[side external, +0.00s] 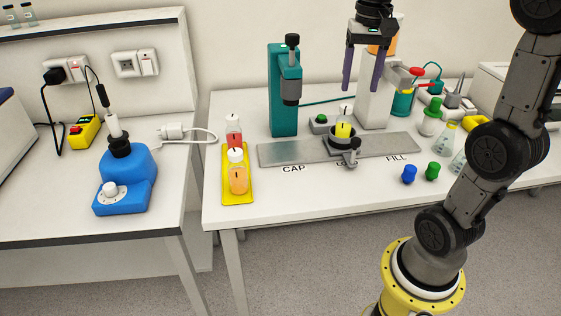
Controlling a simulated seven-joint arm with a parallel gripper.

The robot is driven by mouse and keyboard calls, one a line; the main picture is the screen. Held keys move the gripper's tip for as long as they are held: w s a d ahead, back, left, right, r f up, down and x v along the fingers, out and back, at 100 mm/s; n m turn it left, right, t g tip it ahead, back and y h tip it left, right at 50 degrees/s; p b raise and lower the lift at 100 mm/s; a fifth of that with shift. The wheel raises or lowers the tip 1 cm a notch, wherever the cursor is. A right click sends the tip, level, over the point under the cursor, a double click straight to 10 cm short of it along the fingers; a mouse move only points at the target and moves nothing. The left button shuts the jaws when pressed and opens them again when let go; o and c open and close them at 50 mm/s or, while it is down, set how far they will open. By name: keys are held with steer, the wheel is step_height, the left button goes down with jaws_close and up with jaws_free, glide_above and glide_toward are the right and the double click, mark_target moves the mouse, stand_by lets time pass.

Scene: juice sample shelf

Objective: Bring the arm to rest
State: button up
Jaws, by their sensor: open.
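My gripper (361,88) hangs at the top, right of the middle, with its two purple fingers apart and pointing down. Nothing shows between the fingers. It is above the bench, apart from a small bottle of yellow juice (343,130) that stands upright in a dark holder (345,150). The holder sits on a grey rail (290,153) by the partly hidden middle label, between CAP and FILL. A yellow tray (228,198) at the left of the bench holds a red juice bottle (234,138) and an orange juice bottle (238,179), both upright.
A teal capping press (283,100) stands behind the rail, left of a white filling stand (372,100). A blue cap (409,174) and a green cap (432,171) lie at the front right, near glass flasks (447,137). A blue device (125,180) stands on the left bench.

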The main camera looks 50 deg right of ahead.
steer(key=s+a+n+t, duration=0.2)
steer(key=s+a+n, duration=0.25)
steer(key=a, duration=0.55)
steer(key=s+a+f+n+t, duration=0.3)
steer(key=s+a+f+n, duration=0.1)
steer(key=s+f+n, duration=0.1)
step_height(320, 180, down, 3)
steer(key=shift+s+a+r+n, duration=0.1)
steer(key=shift+s+a+n, duration=0.1)
steer(key=shift+a+n, duration=0.3)
